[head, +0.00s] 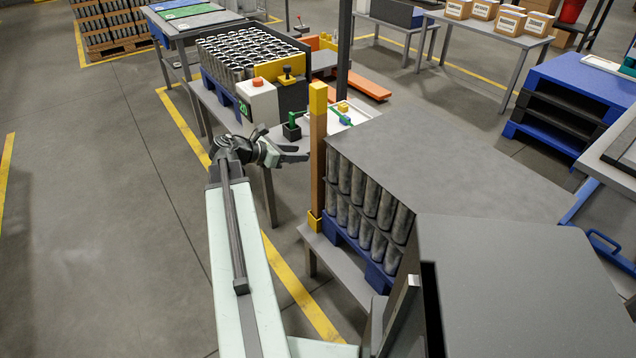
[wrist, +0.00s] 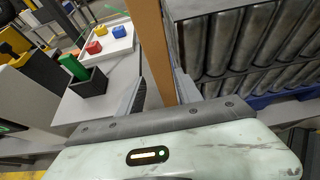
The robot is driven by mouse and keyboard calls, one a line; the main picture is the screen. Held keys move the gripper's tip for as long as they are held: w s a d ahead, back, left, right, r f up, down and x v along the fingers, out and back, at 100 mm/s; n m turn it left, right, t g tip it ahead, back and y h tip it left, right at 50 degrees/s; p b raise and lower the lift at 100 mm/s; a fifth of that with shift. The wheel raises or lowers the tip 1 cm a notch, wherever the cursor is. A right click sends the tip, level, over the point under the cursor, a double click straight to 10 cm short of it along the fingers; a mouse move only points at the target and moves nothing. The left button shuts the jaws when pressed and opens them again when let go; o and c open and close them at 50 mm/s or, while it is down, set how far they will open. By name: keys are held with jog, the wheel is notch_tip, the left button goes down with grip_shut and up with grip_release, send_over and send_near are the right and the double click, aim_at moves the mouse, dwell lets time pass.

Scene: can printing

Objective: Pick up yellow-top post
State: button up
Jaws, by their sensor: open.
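The yellow-top post (head: 317,150) is a tall, upright brown wooden bar with a yellow cap and a yellow foot. It stands at the left front corner of the stacked cans. In the wrist view the post (wrist: 154,50) rises at top centre, with its cap and foot out of frame. My gripper (head: 303,153) is open and points right, its fingertips close to the post's left side at about mid-height. In the wrist view the open fingers of my gripper (wrist: 160,88) show on either side of the post. I cannot tell whether they touch it.
The stacked cans (head: 367,200) under a grey sheet (head: 450,165) stand close right of the post. A white tray (head: 352,112) with coloured blocks and a dark box holding a green block (wrist: 88,80) lie behind. The floor at left is clear.

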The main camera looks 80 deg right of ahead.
aim_at(313, 153)
jog(key=shift+b+x, duration=0.45)
jog(key=shift+x, duration=0.6)
jog(key=b+x, duration=0.2)
jog(key=x, duration=0.3)
jog(key=shift+s+d+f, duration=0.1)
jog(key=shift+s+d, duration=0.1)
jog(key=shift+s, duration=0.15)
grip_shut()
dwell(0.4)
